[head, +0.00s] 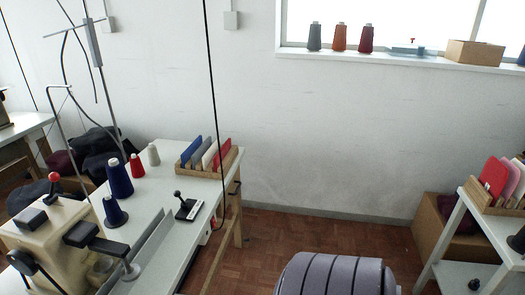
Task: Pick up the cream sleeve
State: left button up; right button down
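A wooden rack (210,174) at the back right corner of the white sewing table holds several upright flat pieces. The cream piece (209,155) in it looks like the cream sleeve. It stands between a grey piece (199,151) and a red piece (222,152), with a blue piece (190,149) at the left end. A second rack (489,203) on the right shelf also holds pieces, among them a red-pink one (493,176) and a pale one (512,180). Neither of my grippers is in view.
A cream sewing machine (52,242) and thread cones (117,178) stand on the table. A rounded grey banded form (335,275) is at the bottom middle. Red-brown floor (290,232) lies open between table and shelf.

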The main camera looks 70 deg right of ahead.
aim_at(212, 151)
jog(key=z, duration=1.8)
jog(key=i+l+u, duration=0.4)
jog(key=i+l, duration=0.55)
